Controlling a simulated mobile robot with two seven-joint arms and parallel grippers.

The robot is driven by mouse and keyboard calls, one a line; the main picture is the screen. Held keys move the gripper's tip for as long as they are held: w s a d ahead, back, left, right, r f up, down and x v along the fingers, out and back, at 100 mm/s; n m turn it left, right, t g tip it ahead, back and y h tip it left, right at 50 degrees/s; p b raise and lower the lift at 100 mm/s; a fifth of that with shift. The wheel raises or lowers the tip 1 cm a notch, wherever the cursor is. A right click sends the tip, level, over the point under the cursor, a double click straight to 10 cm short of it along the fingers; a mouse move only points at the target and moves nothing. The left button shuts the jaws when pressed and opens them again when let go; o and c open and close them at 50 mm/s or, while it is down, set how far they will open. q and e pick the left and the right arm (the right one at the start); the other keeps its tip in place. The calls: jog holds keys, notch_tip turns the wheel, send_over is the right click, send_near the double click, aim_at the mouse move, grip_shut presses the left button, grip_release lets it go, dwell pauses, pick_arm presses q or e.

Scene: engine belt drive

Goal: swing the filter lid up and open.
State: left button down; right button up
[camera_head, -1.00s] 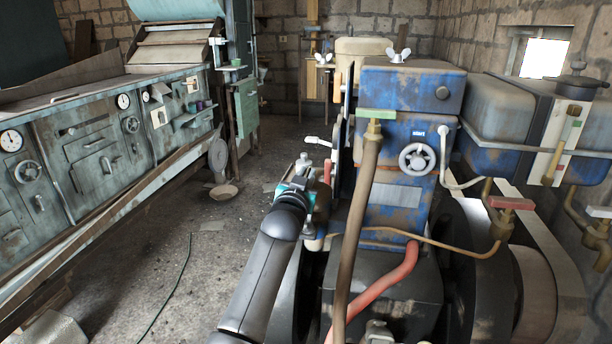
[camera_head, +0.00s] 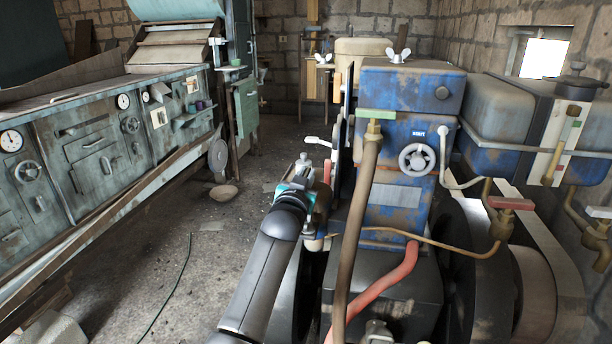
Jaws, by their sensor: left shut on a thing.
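My left gripper (camera_head: 301,182) is at the left side of the blue engine block (camera_head: 398,150), with my dark arm reaching up to it from below. It is shut on a small part there, which appears to be the filter lid (camera_head: 320,205). The gripper hides most of this part, so its exact angle cannot be told. A small pale cylindrical fitting (camera_head: 313,244) shows just below the gripper. My right gripper is not in view.
A brown upright pipe (camera_head: 358,230) and a red hose (camera_head: 385,285) stand right of my left gripper. A white lever (camera_head: 318,142) is just above it. A green control bench (camera_head: 90,150) runs along the left. The floor (camera_head: 200,260) between is mostly clear.

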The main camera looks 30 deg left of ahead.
aim_at(331, 193)
pick_arm(q)
jog(key=shift+w+d+r+m+p, duration=0.1)
jog(key=shift+d+r+m+p, duration=0.15)
jog(key=shift+r+m+p, duration=0.35)
jog(key=shift+w+d+r+m+p, duration=0.15)
jog(key=shift+d+r+m+p, duration=0.15)
jog(key=shift+d+m+p, duration=0.4)
jog(key=shift+w+d+r+m+p, duration=0.2)
jog(key=shift+d+m+p, duration=0.15)
jog(key=shift+d+m, duration=0.2)
jog(key=shift+w+d+r+m+p, duration=0.1)
jog(key=shift+d+r+m+p, duration=0.1)
jog(key=shift+d+m+p, duration=0.35)
jog(key=d+m, duration=0.1)
jog(key=m, duration=0.1)
jog(key=shift+w+d+r+m, duration=0.15)
jog(key=shift+w+d+m, duration=0.1)
jog(key=shift+d+m, duration=0.1)
jog(key=shift+w+d+m, duration=0.15)
jog(key=shift+d+m, duration=0.45)
jog(key=shift+m, duration=0.05)
jog(key=shift+w+d+m, duration=0.15)
jog(key=shift+d+m, duration=0.4)
jog(key=shift+m, duration=0.05)
jog(key=c, duration=0.9)
grip_release()
